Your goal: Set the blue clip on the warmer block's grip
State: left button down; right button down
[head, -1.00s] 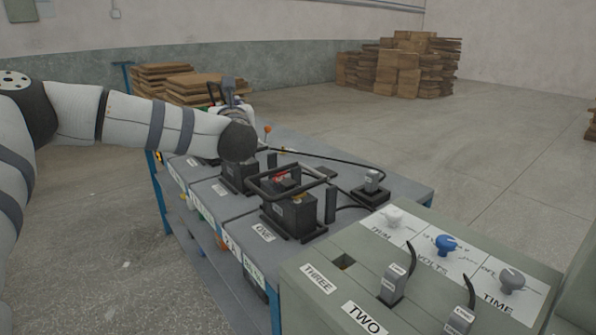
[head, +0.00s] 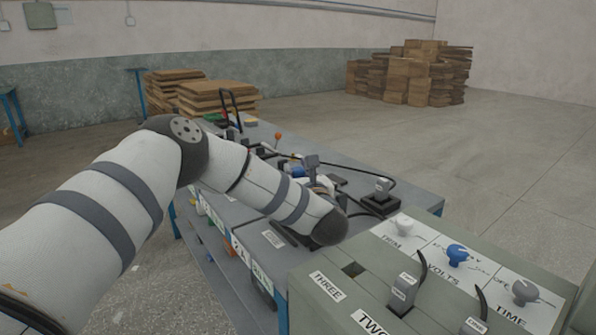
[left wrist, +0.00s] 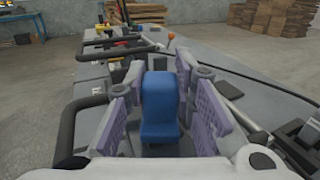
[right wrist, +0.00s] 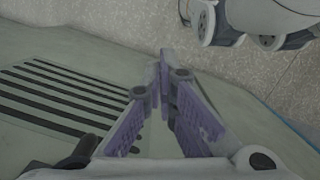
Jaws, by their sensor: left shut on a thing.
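The blue clip (left wrist: 160,110) stands upright between the purple pads of my left gripper (left wrist: 158,85) in the left wrist view. The gripper is shut on it. In the head view, a small blue part (head: 297,172) shows beyond my left wrist, over the bench. Black battery-like blocks with tube handles lie along the bench; one handle (left wrist: 70,125) is left of the gripper in the left wrist view. My forearm hides most blocks in the head view, and I cannot tell which is warmer. My right gripper (right wrist: 162,62) is shut and empty, away from the blocks.
A grey-green control box (head: 430,275) with knobs and plugs stands at the near right. A black socket unit (head: 381,198) with a cable sits on the bench's right edge. An orange-tipped lever (head: 278,136) rises farther back.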

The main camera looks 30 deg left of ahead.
pick_arm(q)
jog(key=shift+f, duration=0.15)
jog(key=c, duration=1.3)
grip_release()
jog(key=shift+c, duration=0.2)
jog(key=shift+r, duration=0.2)
jog(key=shift+s+d+r, duration=0.1)
jog(key=shift+s+d, duration=0.1)
jog(key=shift+d, duration=0.05)
jog(key=v, duration=1.1)
jog(key=shift+s+d, duration=0.15)
